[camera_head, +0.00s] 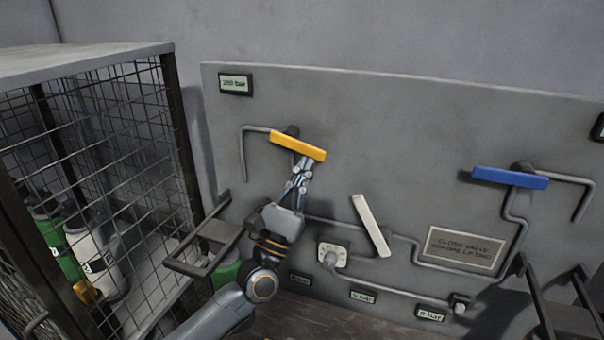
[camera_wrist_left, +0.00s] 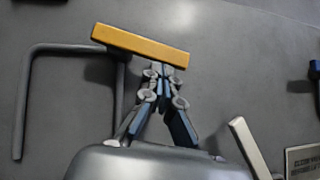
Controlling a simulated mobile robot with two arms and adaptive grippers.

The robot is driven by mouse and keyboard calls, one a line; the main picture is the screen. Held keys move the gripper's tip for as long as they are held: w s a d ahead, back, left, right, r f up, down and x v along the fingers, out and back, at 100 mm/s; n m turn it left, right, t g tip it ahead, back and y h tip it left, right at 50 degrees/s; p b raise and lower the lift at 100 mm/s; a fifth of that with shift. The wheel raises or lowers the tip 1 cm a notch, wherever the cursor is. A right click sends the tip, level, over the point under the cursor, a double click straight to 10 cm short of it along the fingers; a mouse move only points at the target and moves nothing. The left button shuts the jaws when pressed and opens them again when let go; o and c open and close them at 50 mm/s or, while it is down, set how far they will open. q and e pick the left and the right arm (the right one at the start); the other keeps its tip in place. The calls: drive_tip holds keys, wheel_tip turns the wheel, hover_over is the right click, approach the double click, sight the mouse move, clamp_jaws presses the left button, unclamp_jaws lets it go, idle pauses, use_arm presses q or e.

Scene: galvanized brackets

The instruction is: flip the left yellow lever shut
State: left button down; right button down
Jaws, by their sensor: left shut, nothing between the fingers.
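The yellow lever (camera_head: 298,145) is on the grey wall panel at the upper middle of the head view, where a bent pipe meets it. It lies near horizontal, its right end a little lower. It also shows in the left wrist view (camera_wrist_left: 140,45). My left gripper (camera_head: 305,163) is shut and empty, with its fingertips just below the lever's right half. In the wrist view the fingertips (camera_wrist_left: 164,66) meet the lever's lower edge; I cannot tell whether they touch it. My right gripper is not in view.
A blue lever (camera_head: 510,178) is on the panel's right, and a white lever (camera_head: 371,226) hangs tilted between. A sign plate (camera_head: 464,250) and pipes are lower right. A mesh cage (camera_head: 130,130) with gas bottles (camera_head: 88,258) stands left. A dark bracket (camera_head: 205,247) juts out below the gripper's left.

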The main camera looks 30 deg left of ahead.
use_arm(q)
drive_tip(key=shift+w+d+r+n+g+y+b, duration=0.1)
drive_tip(key=shift+d+r+n+g+y, duration=0.1)
drive_tip(key=shift+n+y, duration=0.85)
drive_tip(key=shift+d+r+n+g+y+b, duration=0.1)
drive_tip(key=shift+d+r+n+y, duration=0.15)
drive_tip(key=shift+n+y, duration=0.8)
drive_tip(key=shift+w+d+r+n+g+y+b, duration=0.1)
drive_tip(key=shift+d+r+n+y, duration=0.1)
drive_tip(key=shift+n+y, duration=0.8)
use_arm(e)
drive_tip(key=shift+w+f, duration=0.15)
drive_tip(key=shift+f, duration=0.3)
